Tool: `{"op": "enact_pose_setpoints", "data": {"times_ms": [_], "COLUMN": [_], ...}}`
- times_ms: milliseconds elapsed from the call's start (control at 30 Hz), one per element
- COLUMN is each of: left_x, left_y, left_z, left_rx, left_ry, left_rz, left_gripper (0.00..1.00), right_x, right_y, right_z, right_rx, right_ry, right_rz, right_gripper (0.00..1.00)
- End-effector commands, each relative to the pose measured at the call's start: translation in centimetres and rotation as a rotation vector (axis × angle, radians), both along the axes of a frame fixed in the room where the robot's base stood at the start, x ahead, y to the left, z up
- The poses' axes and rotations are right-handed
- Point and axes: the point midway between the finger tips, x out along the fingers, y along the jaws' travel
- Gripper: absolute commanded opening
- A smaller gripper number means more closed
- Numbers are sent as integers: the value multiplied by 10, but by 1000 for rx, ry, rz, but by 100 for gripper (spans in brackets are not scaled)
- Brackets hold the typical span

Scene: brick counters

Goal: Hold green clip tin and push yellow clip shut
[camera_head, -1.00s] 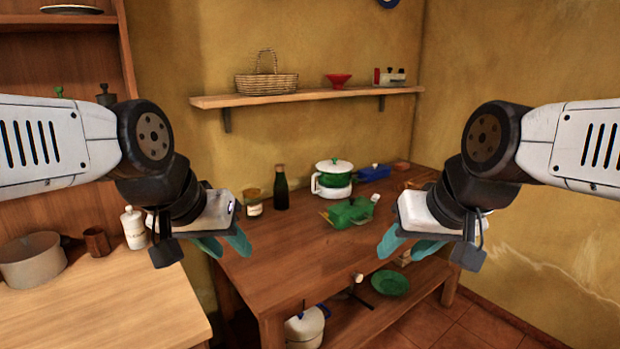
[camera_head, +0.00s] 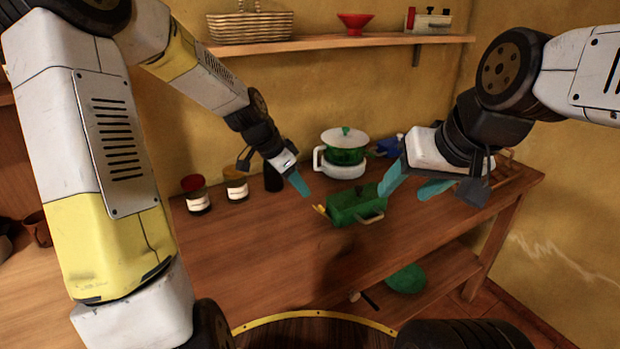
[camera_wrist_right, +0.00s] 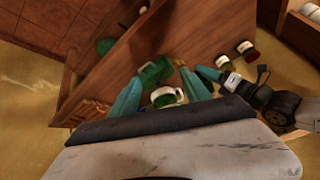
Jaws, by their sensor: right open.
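The green clip tin (camera_head: 350,208) lies on the wooden table, with a pale wire handle on its front side. Its yellow clip (camera_head: 320,211) sticks out at its left end. The tin also shows beyond the right fingers in the right wrist view (camera_wrist_right: 155,71). My left gripper (camera_head: 302,186) is just above and left of the yellow clip; its fingers overlap, so its opening is unclear. My right gripper (camera_head: 410,190) is open and empty, to the right of the tin, with its near finger close to the tin's right end.
A white and green pot (camera_head: 344,150) stands close behind the tin. A blue item (camera_head: 388,146) is behind the right gripper. Two jars (camera_head: 196,195) (camera_head: 236,186) and a dark bottle (camera_head: 272,178) stand at the left back. The table front (camera_head: 270,255) is clear.

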Motion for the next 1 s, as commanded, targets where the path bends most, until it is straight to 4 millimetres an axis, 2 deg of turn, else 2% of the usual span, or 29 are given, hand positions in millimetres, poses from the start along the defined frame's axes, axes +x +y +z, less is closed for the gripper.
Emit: {"op": "enact_pose_setpoints", "data": {"times_ms": [33, 67, 167, 267, 400, 533, 667, 700, 767, 867, 1000], "left_x": [2, 2, 2, 2, 2, 2, 2, 2, 2, 1, 1], "left_y": [-1, -1, -1, -1, -1, -1, -1, -1, -1, -1, -1], "left_z": [-2, -2, -2, -2, -2, -2, -2, -2, -2, -2, -2], "left_rx": [-4, -4, -5, -4, -3, -3, -3, -3, -3, -3, -4], "left_ry": [-2, -3, -3, -3, -2, -2, -2, -2, -2, -2, -2], "left_rz": [-6, -8, -10, -10, -9, -9, -9, -9, -9, -9, -9], "left_gripper": [36, 36, 36, 36, 36, 36, 36, 36, 36, 36, 36], "right_x": [4, 7, 26, 58, 114, 164, 205, 215, 225, 233, 226], "right_y": [3, 7, 25, 49, 77, 84, 76, 72, 63, 46, 27], "right_z": [0, 0, 2, 3, 0, -16, -49, -63, -85, -124, -171], "right_rx": [12, 23, 93, 198, 350, 445, 482, 479, 465, 418, 331], "right_ry": [0, -3, -15, -37, -71, -91, -88, -82, -69, -37, 17], "right_rz": [1, 3, 0, -24, -125, -276, -470, -535, -634, -791, -961], "right_gripper": [44, 38, 38, 38, 38, 38, 38, 38, 38, 38, 38]}}
